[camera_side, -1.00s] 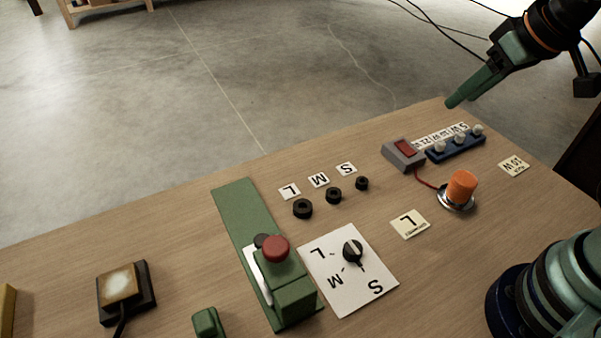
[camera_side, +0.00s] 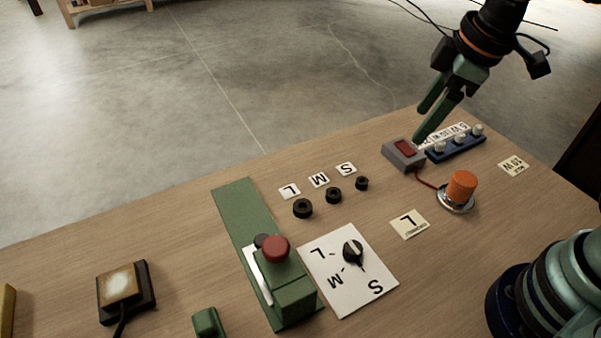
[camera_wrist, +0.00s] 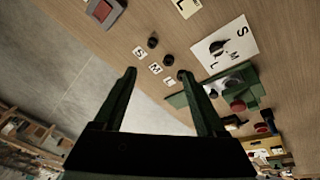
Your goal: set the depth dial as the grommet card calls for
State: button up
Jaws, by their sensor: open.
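The depth dial (camera_side: 353,251) is a black knob with a pale stripe, on a white plate (camera_side: 376,290) lettered L, M and S. Which letter it points at is hard to tell. The plate also shows in the wrist view (camera_wrist: 240,31). The cream grommet card (camera_side: 410,224) reads L and lies on the table behind and right of the dial plate. My gripper (camera_side: 421,124) is open and empty, above the table's far edge by the grey box, well away from the dial. Its two fingers also show in the wrist view (camera_wrist: 157,73).
A green press (camera_side: 294,295) with a red knob stands left of the dial. Several black grommets (camera_side: 333,196) lie before L, M, S labels. A grey box (camera_side: 403,155) with a red switch, a blue peg strip (camera_side: 456,147) and an orange knob (camera_side: 461,187) stand right.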

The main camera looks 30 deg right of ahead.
jog(key=a+f+n+g, duration=0.3)
jog(key=a+f+n, duration=0.2)
jog(key=a+n, duration=0.45)
jog(key=n+h, duration=0.1)
jog(key=n, duration=0.6)
send_near(353, 246)
jog(key=shift+g, duration=0.4)
notch_tip(353, 246, down, 9)
jog(key=shift+w+r, duration=0.1)
jog(key=shift+w, duration=0.05)
jog(key=shift+m, duration=0.25)
grip_shut()
